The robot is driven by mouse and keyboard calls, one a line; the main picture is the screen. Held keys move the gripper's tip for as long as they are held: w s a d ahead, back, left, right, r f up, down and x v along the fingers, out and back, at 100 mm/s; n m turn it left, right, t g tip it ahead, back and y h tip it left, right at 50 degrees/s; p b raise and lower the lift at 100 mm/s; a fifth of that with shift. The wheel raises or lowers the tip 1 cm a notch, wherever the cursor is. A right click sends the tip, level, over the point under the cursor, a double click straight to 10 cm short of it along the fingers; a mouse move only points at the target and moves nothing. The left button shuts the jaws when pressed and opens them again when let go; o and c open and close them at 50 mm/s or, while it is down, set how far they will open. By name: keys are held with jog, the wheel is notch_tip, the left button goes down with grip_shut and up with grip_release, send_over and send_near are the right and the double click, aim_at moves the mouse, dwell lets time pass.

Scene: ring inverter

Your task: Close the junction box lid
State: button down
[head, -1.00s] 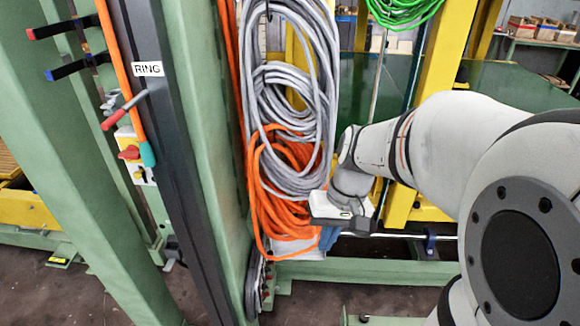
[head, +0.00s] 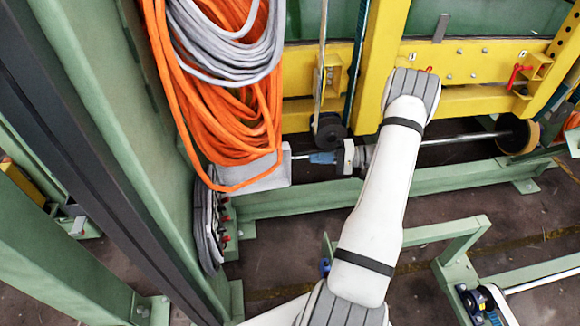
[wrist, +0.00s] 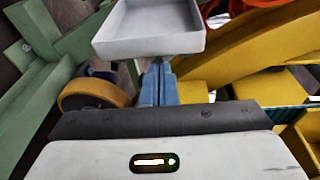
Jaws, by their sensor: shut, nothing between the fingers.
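A pale grey, shallow, tray-like piece with a raised rim (head: 268,178) is at the lower end of the hanging orange cable; it looks like the junction box lid, standing open. It fills the upper middle of the wrist view (wrist: 150,32). The rest of the junction box cannot be made out. My gripper (head: 322,157) is just right of the grey piece in the head view, blue fingers toward it. In the wrist view the blue fingers (wrist: 159,84) are together and empty, just below the piece's near edge. I cannot tell whether they touch it.
Orange cable (head: 225,120) and grey cable (head: 228,45) coils hang above the grey piece. A green column (head: 110,110) stands left, a yellow frame (head: 480,70) behind. A black wheel (head: 328,130) and a horizontal shaft are close to my gripper. A green beam (head: 400,190) runs low behind my arm.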

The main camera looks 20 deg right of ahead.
notch_tip(320, 180, down, 4)
jog(key=d+t, duration=0.2)
jog(key=b+x, duration=0.3)
jog(key=x, duration=0.7)
jog(key=shift+w+r+m, duration=0.2)
jog(key=shift+m, duration=0.1)
jog(key=shift+s+d, duration=0.1)
jog(key=shift+d, duration=0.1)
